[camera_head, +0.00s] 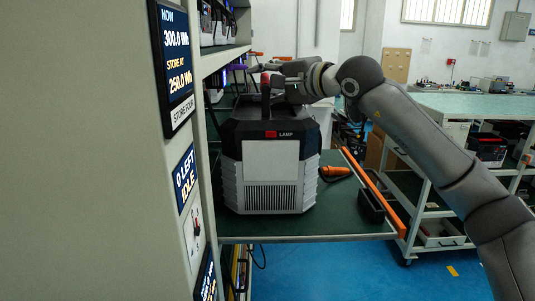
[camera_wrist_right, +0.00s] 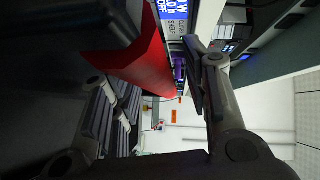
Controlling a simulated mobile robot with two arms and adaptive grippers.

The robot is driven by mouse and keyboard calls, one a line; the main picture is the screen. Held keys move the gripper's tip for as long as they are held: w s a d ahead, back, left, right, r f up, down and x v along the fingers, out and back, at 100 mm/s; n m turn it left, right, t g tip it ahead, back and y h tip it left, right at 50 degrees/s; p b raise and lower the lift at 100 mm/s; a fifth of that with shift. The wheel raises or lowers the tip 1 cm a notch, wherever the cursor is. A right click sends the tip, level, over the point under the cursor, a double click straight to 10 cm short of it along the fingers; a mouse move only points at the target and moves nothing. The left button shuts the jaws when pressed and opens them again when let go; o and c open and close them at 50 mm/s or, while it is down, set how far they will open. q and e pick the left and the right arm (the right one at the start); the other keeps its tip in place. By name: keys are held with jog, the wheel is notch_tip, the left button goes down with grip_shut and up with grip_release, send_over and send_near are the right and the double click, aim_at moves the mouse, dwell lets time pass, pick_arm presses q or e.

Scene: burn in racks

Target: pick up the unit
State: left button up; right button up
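The unit (camera_head: 270,165) is a boxy grey and black case with a blank pale front panel, a vent grille and a "LAMP" label. It stands upright on a green shelf (camera_head: 335,222). My right gripper (camera_head: 274,80) is at the top of the unit, beside its raised dark handle. In the right wrist view the gripper's two fingers (camera_wrist_right: 160,105) are spread apart. A red handle part (camera_wrist_right: 143,60) shows between and beyond them, with the unit's dark body at upper left. Whether a finger touches the handle cannot be told. My left gripper is not in view.
A rack panel with display screens (camera_head: 175,55) stands close on the left. An orange-handled item (camera_head: 335,171) and a small black box (camera_head: 371,207) lie on the shelf, right of the unit. An orange strip (camera_head: 375,190) edges the shelf. Blue floor is clear below.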

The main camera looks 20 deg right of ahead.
grip_shut()
